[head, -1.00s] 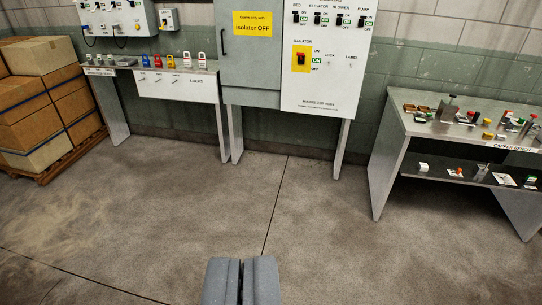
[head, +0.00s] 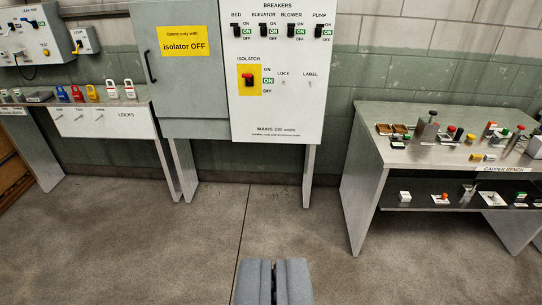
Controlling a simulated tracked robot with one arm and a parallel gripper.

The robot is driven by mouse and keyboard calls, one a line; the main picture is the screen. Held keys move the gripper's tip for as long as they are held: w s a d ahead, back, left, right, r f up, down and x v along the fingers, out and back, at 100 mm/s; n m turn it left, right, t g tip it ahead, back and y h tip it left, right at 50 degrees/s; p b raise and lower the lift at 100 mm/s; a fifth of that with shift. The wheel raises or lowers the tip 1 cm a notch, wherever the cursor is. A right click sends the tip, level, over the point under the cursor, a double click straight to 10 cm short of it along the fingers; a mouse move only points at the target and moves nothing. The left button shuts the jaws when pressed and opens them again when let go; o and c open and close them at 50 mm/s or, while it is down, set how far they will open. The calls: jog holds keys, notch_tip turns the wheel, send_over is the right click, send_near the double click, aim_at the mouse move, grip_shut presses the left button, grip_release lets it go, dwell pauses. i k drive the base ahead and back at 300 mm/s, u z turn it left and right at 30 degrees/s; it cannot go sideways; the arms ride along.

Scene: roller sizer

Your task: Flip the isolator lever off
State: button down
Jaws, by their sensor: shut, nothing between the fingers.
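The isolator lever (head: 248,78) is a red handle on a yellow plate on the white breaker panel (head: 293,105). Beside it are ON and OFF marks, with a green ON label lit at its right. The lever looks to be on the upper part of its plate, but is small. My gripper (head: 273,268) is at the bottom centre, shut and empty, over the floor and well apart from the panel. Nothing hides the lever.
A grey cabinet (head: 180,75) with a yellow sign adjoins the panel's left. A lock shelf (head: 103,122) with several coloured padlocks stands further left. The capper bench (head: 430,150) with many small items stands right. The floor (head: 200,240) between is clear.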

aim_at(248, 76)
jog(key=i, duration=1.25)
jog(key=u, duration=0.35)
jog(key=i, duration=1.3)
jog(key=u, duration=0.4)
jog(key=i, duration=0.75)
jog(key=u, duration=0.2)
